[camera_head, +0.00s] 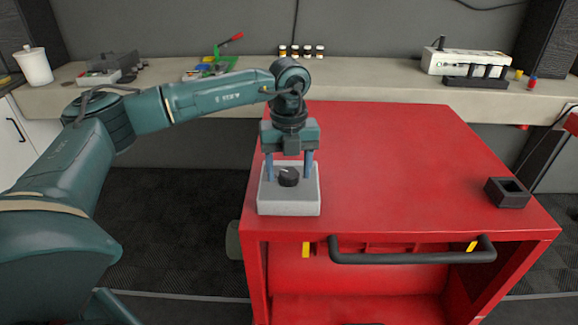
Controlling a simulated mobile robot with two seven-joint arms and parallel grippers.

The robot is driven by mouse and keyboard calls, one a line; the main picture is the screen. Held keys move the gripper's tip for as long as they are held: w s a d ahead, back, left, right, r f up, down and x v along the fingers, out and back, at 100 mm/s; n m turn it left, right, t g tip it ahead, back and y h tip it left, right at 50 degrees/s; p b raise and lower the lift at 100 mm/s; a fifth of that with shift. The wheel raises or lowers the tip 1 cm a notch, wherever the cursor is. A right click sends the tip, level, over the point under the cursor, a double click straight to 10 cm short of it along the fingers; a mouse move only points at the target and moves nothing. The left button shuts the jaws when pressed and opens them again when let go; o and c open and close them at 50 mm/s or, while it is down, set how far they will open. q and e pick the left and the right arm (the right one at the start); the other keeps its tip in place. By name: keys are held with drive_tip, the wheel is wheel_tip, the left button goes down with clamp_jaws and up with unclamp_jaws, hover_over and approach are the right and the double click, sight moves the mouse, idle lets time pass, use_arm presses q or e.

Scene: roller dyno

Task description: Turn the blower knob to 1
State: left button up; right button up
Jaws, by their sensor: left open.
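A dark round blower knob (289,177) sits on top of a light grey box (290,206) at the front left of the red cart. My left gripper (289,175) comes down from above over the box. Its two blue fingers are spread, one on each side of the knob, with gaps visible between fingers and knob. The fingertips are close to the knob's height. Any markings around the knob are too small to read. My right gripper is not in the view.
The red cart (400,160) has a mostly clear top, with a small black open box (507,192) at its right and a dark handle (412,256) in front. A bench (370,85) behind holds a white power strip (466,63), small bottles and a white canister (33,66).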

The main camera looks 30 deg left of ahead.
use_arm(q)
drive_tip(key=shift+c, duration=0.5)
drive_tip(key=c, duration=0.9)
drive_tip(key=m, duration=0.4)
drive_tip(key=shift+b, duration=0.35)
drive_tip(key=shift+m, duration=1.9)
drive_tip(key=shift+r, duration=0.1)
drive_tip(key=o, duration=1)
